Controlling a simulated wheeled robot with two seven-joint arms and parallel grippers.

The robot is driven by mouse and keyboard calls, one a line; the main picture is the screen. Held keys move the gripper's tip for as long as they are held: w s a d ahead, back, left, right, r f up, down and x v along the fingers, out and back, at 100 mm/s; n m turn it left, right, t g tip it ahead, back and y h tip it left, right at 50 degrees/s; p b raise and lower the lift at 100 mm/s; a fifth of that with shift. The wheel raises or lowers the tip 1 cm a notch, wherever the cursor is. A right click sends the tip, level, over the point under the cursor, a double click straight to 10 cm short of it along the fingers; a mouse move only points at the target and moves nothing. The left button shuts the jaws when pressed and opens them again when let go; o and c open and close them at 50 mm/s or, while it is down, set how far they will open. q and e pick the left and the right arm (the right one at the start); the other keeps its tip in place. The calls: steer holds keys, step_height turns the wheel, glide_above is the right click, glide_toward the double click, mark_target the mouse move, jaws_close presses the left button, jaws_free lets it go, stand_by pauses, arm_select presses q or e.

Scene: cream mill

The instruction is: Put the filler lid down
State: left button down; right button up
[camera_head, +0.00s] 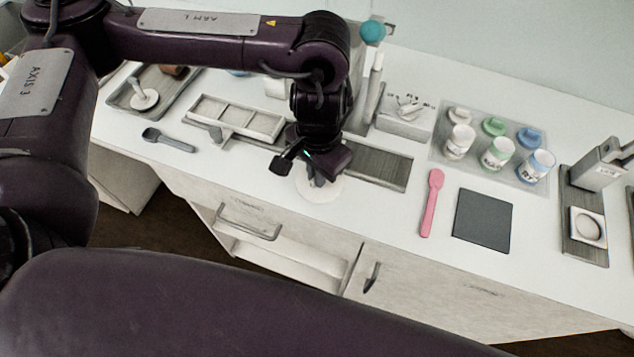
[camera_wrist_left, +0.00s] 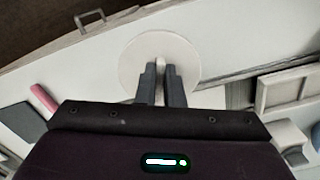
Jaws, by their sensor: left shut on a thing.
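The filler lid is a flat, pale round disc (camera_head: 322,190) with an upright handle. It is under my left gripper (camera_head: 316,180) near the counter's front edge in the head view. In the left wrist view the lid (camera_wrist_left: 140,62) shows beyond the two fingers of my left gripper (camera_wrist_left: 161,72), which are shut on its narrow handle. I cannot tell whether the lid touches the counter or hovers just above it. My right gripper is not in view.
A dark grooved plate (camera_head: 385,168) lies right of the lid. A pale sectioned tray (camera_head: 262,124) lies behind left. The white counter (camera_head: 380,205) is clear between lid and spatula.

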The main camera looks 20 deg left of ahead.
arm_select(q)
steer(key=shift+f+b, duration=0.3)
steer(key=shift+f, duration=1.9)
steer(key=shift+f, duration=0.15)
steer(key=c, duration=1.5)
jaws_free()
steer(key=shift+c, duration=0.2)
step_height(320, 180, up, 12)
steer(key=shift+w+r, duration=0.1)
steer(key=shift+r, duration=0.1)
steer(key=shift+p, duration=0.3)
